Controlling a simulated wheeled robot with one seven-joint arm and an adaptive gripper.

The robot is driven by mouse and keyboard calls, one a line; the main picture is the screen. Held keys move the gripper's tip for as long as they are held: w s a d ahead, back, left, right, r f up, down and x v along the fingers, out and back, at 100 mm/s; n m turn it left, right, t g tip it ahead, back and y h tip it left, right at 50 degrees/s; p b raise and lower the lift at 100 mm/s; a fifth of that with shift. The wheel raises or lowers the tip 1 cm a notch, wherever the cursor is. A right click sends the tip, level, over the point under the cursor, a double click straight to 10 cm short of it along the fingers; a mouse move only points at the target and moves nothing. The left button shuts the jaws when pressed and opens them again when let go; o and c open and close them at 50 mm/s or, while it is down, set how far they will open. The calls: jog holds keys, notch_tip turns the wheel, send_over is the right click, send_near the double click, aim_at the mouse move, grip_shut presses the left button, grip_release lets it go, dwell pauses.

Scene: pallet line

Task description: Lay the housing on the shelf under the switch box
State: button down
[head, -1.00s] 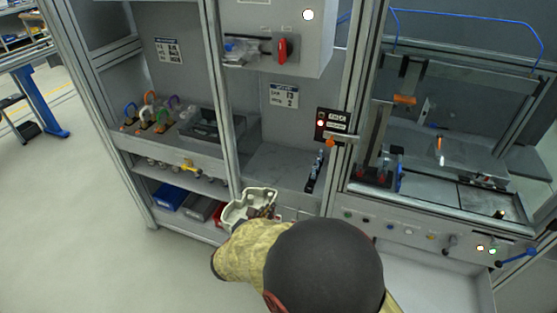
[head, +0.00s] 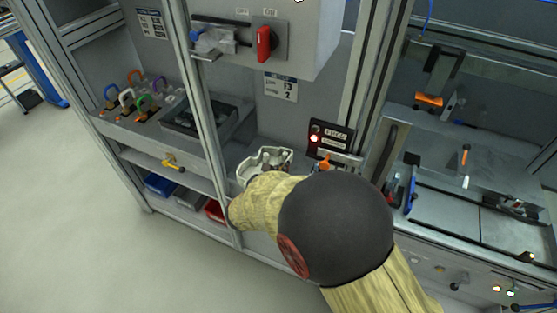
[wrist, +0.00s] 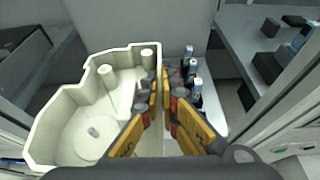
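The housing (head: 262,164) is a cream, open tray-like casting with posts inside; it fills the left of the wrist view (wrist: 85,118). My gripper (wrist: 160,84) has its fingers on either side of the housing's right-hand wall and looks closed on it. In the head view my arm hides the gripper. The switch box (head: 300,35) is grey with a red rotary switch, up above the housing. The grey shelf (head: 304,164) lies below it; the housing is over or at its front part. I cannot tell whether they touch.
A dark panel with a red light (head: 330,140) stands at the shelf's right. A metal post (head: 212,125) rises to the left. Beyond it are a dark grey tray (head: 200,117) and several coloured padlocks (head: 140,100). Blue, grey and red bins (head: 160,185) sit lower down.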

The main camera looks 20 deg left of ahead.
aim_at(282, 159)
jog(key=w+f, duration=0.1)
jog(key=w, duration=0.1)
jog(key=w+a+f+b, duration=0.1)
jog(key=w, duration=0.2)
jog(key=w+a+f+b, duration=0.1)
jog(key=w+f, duration=0.1)
jog(key=shift+w+a, duration=0.2)
jog(key=shift+a, duration=0.05)
jog(key=w+f, duration=0.1)
jog(key=w+a+f+b, duration=0.1)
jog(key=f, duration=0.1)
jog(key=w+f, duration=0.1)
jog(key=shift+w+a+f+b, duration=0.25)
jog(key=shift+w+f+b, duration=0.05)
jog(key=shift+w+f, duration=0.1)
jog(key=shift+w+a+f+b, duration=0.15)
jog(key=shift+f+b, duration=0.25)
jog(key=shift+f, duration=0.5)
jog(key=shift+w+d+f+b, duration=0.1)
jog(key=shift+f+b, duration=0.3)
jog(key=shift+f, duration=0.5)
jog(key=shift+f, duration=0.2)
jog(key=c, duration=2)
grip_release()
jog(key=shift+c, duration=0.2)
jog(key=shift+r, duration=0.1)
